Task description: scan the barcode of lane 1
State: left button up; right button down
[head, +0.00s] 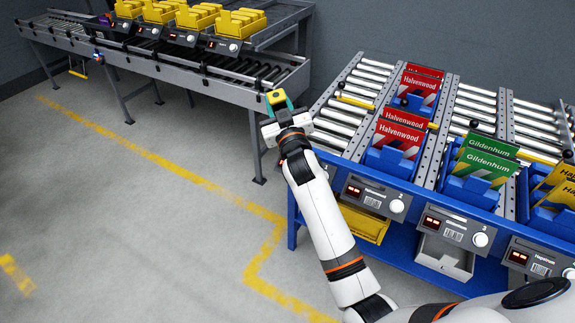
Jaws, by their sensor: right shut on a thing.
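The blue rack's front has several lane panels with red displays, white knobs and barcode labels. The middle panel (456,230) looks marked 3, and the right panel (541,260) has a barcode too. My left gripper is out of view.
Blue bins hold red Halvenwood cards (402,136), green Gildenhum cards (487,167) and yellow cards (560,190). A yellow drawer (366,224) and a grey drawer (445,258) hang below. A grey conveyor (181,62) with yellow bins stands behind left. Floor at left is clear.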

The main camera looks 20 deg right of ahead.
jog(key=shift+w+a, duration=0.2)
jog(key=shift+w+a+b, duration=0.2)
jog(key=shift+w+b, duration=0.05)
jog(key=shift+b, duration=0.1)
jog(key=shift+s+d+r+p, duration=0.1)
jog(key=shift+s+d+p, duration=0.1)
jog(key=shift+p, duration=0.1)
dwell(1.5)
jog(key=shift+s+d, duration=0.2)
jog(key=shift+s, duration=0.1)
dwell(0.5)
